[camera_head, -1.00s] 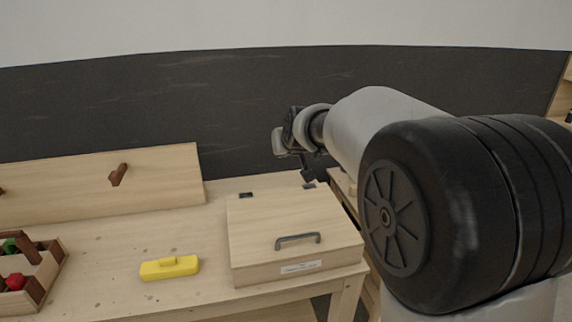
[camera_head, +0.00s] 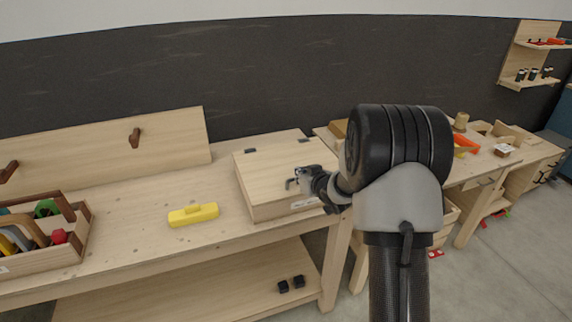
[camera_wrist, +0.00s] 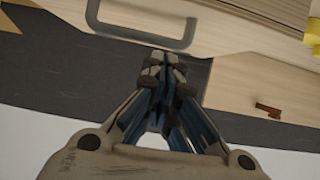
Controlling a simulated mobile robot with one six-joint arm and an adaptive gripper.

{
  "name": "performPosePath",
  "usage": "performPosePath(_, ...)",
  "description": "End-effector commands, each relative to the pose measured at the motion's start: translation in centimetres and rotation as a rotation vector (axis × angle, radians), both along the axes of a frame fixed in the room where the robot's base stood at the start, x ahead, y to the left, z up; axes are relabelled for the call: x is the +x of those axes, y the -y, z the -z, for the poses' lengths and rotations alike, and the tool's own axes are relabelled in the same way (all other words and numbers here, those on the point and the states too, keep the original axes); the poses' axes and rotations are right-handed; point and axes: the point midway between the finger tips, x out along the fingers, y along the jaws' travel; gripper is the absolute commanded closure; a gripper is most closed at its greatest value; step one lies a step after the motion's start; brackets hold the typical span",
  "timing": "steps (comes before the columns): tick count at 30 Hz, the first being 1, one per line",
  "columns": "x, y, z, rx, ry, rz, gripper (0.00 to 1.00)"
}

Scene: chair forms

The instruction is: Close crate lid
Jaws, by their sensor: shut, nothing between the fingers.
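The wooden crate (camera_head: 262,213) stands on the workbench in the head view. Its flat lid (camera_head: 268,165) lies down on it and looks level with the rim, with dark hinges at the back edge. A grey bar handle (camera_head: 291,183) is near the lid's front; it also shows at the top of the wrist view (camera_wrist: 140,42). My gripper (camera_head: 304,179) is beside the handle at the lid's front right, partly covering that area. In the wrist view my gripper (camera_wrist: 166,62) has its fingers together and empty, just off the handle. I cannot tell whether it touches the lid.
A yellow block-like tool (camera_head: 193,215) lies on the bench (camera_head: 130,230) left of the crate. A wooden tool tray (camera_head: 60,257) sits farther left. A backboard with pegs (camera_head: 170,143) stands behind. Another bench (camera_head: 480,167) with parts is at the right.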

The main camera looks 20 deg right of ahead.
Motion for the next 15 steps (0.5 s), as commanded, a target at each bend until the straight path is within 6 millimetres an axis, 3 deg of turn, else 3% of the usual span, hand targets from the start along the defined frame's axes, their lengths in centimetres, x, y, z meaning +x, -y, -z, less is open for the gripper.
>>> performPosePath(1, -0.2, 0.2, 1.2, 0.001, -0.002, 0.003, 1.00)
performPosePath(6, -0.6, 0.1, 2.4, 0.000, 0.000, 0.004, 1.00)
performPosePath(15, -0.8, 0.1, 2.7, -0.001, 0.000, 0.003, 1.00)
